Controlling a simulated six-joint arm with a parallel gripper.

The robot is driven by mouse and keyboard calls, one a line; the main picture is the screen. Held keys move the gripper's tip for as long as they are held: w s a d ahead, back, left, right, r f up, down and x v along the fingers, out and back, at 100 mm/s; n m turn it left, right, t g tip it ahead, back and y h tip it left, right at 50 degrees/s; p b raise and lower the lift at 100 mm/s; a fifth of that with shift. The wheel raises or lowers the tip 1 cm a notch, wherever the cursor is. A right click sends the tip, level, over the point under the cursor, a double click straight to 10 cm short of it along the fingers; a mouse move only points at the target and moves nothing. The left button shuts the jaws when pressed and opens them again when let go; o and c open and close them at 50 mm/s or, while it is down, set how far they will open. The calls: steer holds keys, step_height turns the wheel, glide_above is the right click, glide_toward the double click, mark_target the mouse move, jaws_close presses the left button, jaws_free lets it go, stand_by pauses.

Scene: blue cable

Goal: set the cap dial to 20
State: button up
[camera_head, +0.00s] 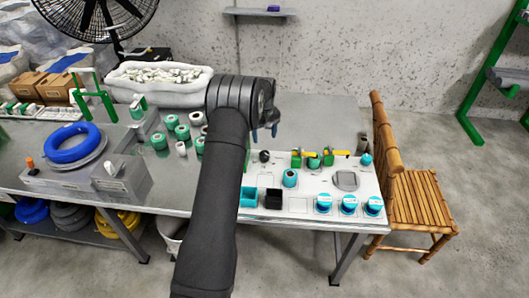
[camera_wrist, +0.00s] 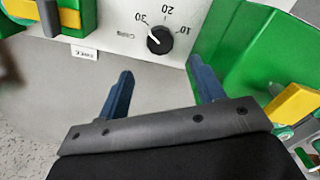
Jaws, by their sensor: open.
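The black round cap dial (camera_wrist: 160,40) shows at the top middle of the wrist view, on a white panel (camera_wrist: 112,22) with the numbers 10, 20 and 30 around it. A small white mark on the knob seems to face the 30 side. My gripper (camera_wrist: 160,67) is open and empty, its two blue fingers apart, with the dial beyond the gap between the tips and not touched.
Green blocks with yellow parts flank the dial in the wrist view, one at left (camera_wrist: 70,18) and one at right (camera_wrist: 240,55). In the head view a white board (camera_head: 400,205) carries a teal bin (camera_head: 248,197), a black bin (camera_head: 274,199) and several blue-capped jars (camera_head: 348,204).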

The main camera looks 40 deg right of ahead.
mark_target(264, 153)
step_height(264, 153, down, 10)
steer(key=shift+r, duration=0.25)
steer(key=c, duration=1)
steer(key=shift+m, duration=0.4)
steer(key=m, duration=1)
steer(key=shift+m, duration=0.4)
